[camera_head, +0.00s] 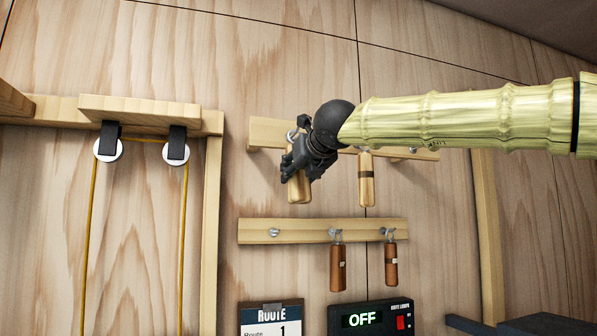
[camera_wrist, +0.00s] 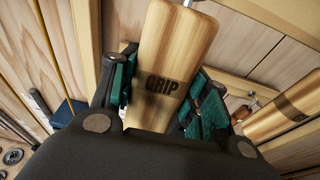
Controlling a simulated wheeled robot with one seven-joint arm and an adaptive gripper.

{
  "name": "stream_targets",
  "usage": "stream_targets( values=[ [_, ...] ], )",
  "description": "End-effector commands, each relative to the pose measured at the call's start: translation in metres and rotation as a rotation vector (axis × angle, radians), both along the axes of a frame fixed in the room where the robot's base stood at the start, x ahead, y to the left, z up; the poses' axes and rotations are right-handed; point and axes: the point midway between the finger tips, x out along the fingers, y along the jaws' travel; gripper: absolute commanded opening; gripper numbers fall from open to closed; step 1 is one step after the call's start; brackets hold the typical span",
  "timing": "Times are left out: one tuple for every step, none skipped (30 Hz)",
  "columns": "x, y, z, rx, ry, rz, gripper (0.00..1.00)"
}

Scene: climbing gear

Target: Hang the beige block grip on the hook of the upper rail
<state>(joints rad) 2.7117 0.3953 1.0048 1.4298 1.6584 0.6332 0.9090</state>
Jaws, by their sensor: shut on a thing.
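My gripper (camera_head: 302,160) is at the left part of the upper rail (camera_head: 264,132). It is shut on the beige block grip (camera_head: 297,190), which hangs down nearly upright below the fingers. A small ring shows at its top, close to the rail; whether it sits on a hook is hidden by my gripper. In the wrist view the beige block grip (camera_wrist: 182,40), marked GRIP, lies between the green-padded fingers (camera_wrist: 165,98). A hook (camera_head: 412,150) shows at the upper rail's right.
Another beige grip (camera_head: 366,180) hangs on the upper rail to the right. The lower rail (camera_head: 255,231) has an empty left hook (camera_head: 274,232) and two brown grips (camera_head: 338,268) (camera_head: 390,264). A route card (camera_head: 270,318) and an OFF display box (camera_head: 365,318) are below.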

Motion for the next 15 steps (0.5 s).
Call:
stream_targets(
  values=[
    [-0.0001, -0.0001, 0.0004, 0.0, -0.001, 0.0, 0.18],
    [-0.0001, -0.0001, 0.0004, 0.0, 0.0, 0.0, 0.18],
    [0.0, -0.0001, 0.0003, 0.0, 0.0, 0.0, 0.18],
    [0.0, -0.0001, 0.0003, 0.0, 0.0, 0.0, 0.18],
    [0.0, -0.0001, 0.0003, 0.0, 0.0, 0.0, 0.18],
    [0.0, -0.0001, 0.0003, 0.0, 0.0, 0.0, 0.18],
    [0.0, -0.0001, 0.0003, 0.0, 0.0, 0.0, 0.18],
    [-0.0001, -0.0001, 0.0003, 0.0, 0.0, 0.0, 0.18],
    [-0.0001, -0.0001, 0.0003, 0.0, 0.0, 0.0, 0.18],
    [-0.0001, 0.0, 0.0003, 0.0, 0.0, 0.0, 0.18],
    [-0.0001, 0.0, 0.0003, 0.0, 0.0, 0.0, 0.18],
    [-0.0001, 0.0, 0.0003, 0.0, 0.0, 0.0, 0.18],
    [-0.0001, 0.0, 0.0003, 0.0, 0.0, 0.0, 0.47],
    [-0.0001, 0.0, 0.0003, 0.0, 0.0, 0.0, 0.53],
    [0.0, -0.0001, 0.0003, 0.0, 0.0, 0.0, 0.6]
  ],
)
